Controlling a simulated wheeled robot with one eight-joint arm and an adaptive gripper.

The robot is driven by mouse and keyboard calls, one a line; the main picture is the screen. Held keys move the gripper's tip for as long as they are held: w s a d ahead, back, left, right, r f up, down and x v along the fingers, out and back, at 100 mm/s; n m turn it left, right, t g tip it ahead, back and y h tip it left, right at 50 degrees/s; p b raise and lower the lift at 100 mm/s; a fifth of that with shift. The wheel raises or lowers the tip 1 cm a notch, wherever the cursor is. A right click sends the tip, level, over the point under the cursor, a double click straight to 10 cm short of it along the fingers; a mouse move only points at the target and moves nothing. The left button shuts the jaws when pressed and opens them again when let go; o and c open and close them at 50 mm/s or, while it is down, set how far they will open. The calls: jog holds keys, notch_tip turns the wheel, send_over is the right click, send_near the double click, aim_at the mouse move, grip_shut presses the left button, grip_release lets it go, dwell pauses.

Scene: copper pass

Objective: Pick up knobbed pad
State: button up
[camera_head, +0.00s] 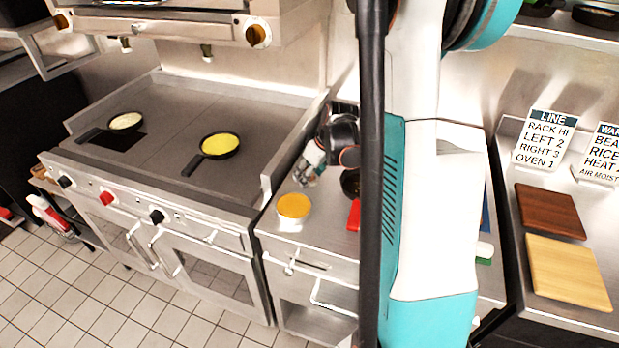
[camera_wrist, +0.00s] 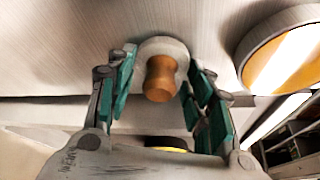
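The knobbed pad (camera_wrist: 174,47) shows in the wrist view as a pale round disc with an orange-brown wooden knob (camera_wrist: 160,80) pointing toward the camera. It lies on or against a grey metal surface. My gripper (camera_wrist: 160,72) is open, with its teal-padded fingers on the left and right of the knob. Gaps show between the fingers and the knob. The fingertips reach close to the disc's edges; whether they touch it is unclear. In the head view I cannot clearly make out the pad.
A yellow-topped round thing (camera_head: 293,206) sits on the counter near the pad; it also shows in the wrist view (camera_wrist: 285,60). The griddle (camera_head: 165,120) holds two pans (camera_head: 219,145). Cutting boards (camera_head: 567,270) lie at the right. My arm hides part of the counter.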

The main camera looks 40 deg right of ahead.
dwell(0.3)
notch_tip(320, 180, up, 20)
jog(key=p, duration=0.6)
jog(key=shift+o, duration=0.6)
